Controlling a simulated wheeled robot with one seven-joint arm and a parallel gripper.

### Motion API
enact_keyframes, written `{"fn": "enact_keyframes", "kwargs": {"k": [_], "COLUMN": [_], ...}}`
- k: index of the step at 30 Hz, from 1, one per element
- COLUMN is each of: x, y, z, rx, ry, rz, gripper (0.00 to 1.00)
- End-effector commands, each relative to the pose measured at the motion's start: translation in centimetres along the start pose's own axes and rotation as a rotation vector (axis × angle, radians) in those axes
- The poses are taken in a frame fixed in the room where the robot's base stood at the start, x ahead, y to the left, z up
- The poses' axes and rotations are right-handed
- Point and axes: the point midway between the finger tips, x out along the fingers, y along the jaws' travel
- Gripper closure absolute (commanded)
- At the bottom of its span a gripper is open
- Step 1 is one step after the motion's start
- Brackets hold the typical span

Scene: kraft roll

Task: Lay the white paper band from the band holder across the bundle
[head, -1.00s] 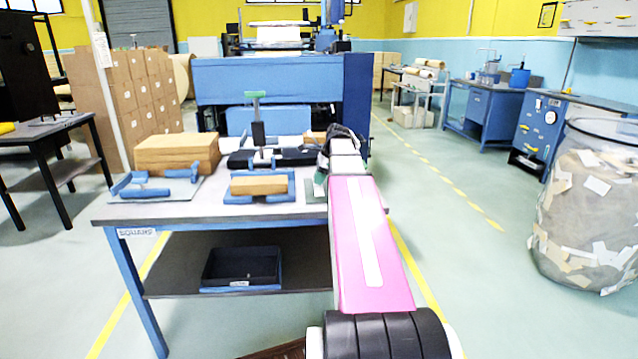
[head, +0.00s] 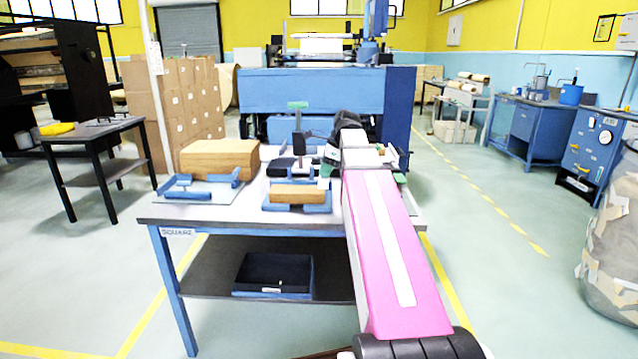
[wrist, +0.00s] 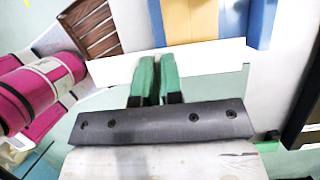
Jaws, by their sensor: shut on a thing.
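The bundle (head: 297,194) is a brown block in a blue cradle (head: 285,209) on the table. In the wrist view the bundle (wrist: 190,18) lies at the top between blue cradle walls (wrist: 262,22). My gripper (wrist: 155,68) has its green fingers shut on the white paper band (wrist: 215,52). The band stretches out to both sides of the fingers and overlaps the near end of the bundle in that picture; whether it touches cannot be told. In the head view my gripper (head: 332,158) is small and partly hidden, just right of the cradle. I cannot make out the band holder for certain.
A larger brown stack (head: 220,159) and a plate with blue corner pieces (head: 202,188) stand left of the cradle. A black post with a green top (head: 298,125) rises behind it. A dark bin (head: 272,272) sits on the lower shelf. The table's front left is clear.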

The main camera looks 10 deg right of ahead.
Motion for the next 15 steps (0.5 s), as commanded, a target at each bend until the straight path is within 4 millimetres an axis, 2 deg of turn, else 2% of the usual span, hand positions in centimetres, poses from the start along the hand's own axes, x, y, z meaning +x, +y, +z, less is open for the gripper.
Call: {"fn": "enact_keyframes", "kwargs": {"k": [9, 15], "x": [1.0, 1.5], "y": [1.8, 3.5], "z": [9.5, 14.8], "rx": [-0.013, -0.015], "ry": [0.002, 0.001], "rz": [0.002, 0.005], "gripper": [1.00, 1.00]}}
